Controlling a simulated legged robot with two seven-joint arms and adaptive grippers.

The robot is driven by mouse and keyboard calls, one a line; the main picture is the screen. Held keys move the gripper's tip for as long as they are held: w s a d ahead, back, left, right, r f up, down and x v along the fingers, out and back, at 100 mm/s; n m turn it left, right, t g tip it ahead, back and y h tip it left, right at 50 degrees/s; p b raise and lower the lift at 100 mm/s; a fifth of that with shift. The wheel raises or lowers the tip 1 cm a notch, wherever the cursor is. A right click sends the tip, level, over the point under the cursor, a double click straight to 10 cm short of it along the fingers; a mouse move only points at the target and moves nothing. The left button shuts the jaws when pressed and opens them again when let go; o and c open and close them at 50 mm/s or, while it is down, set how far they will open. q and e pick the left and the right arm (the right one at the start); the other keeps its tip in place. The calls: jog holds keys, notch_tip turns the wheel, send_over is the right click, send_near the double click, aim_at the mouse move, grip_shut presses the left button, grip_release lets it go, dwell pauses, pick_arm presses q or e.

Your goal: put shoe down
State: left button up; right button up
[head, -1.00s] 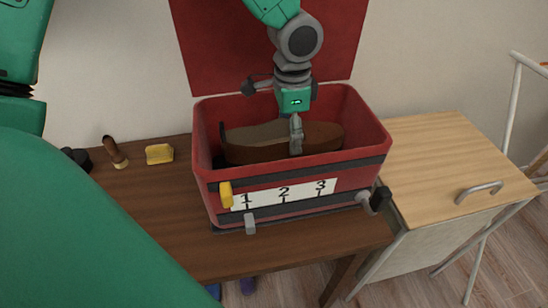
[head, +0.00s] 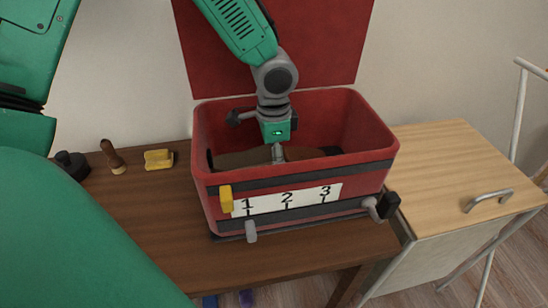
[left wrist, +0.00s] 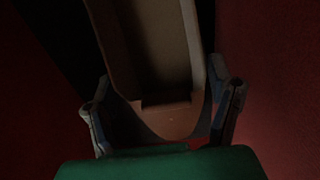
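A brown shoe (head: 245,159) lies low inside the red box (head: 377,136). Its lower part is hidden behind the box's front wall. My left gripper (head: 278,153) reaches down into the box from above, its fingers around the middle of the shoe. That view is dark, and whether the shoe touches the box floor is hidden. My right gripper is not in view.
The box stands on a dark wooden table (head: 150,220), its red lid (head: 330,40) raised behind. A yellow block (head: 158,159), a wooden-handled tool (head: 112,158) and a dark round object (head: 70,165) lie left. A light wooden cabinet (head: 450,165) with a handle stands right.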

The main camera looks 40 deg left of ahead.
pick_arm(q)
jog(key=shift+o, duration=0.2)
jog(key=shift+d+r, duration=0.1)
jog(key=shift+d, duration=0.3)
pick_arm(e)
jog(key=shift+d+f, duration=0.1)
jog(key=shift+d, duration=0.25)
pick_arm(q)
jog(key=shift+a+r, duration=0.15)
jog(key=shift+r, duration=0.3)
notch_tip(320, 180, up, 11)
jog(key=p, duration=0.3)
jog(key=shift+p, duration=0.3)
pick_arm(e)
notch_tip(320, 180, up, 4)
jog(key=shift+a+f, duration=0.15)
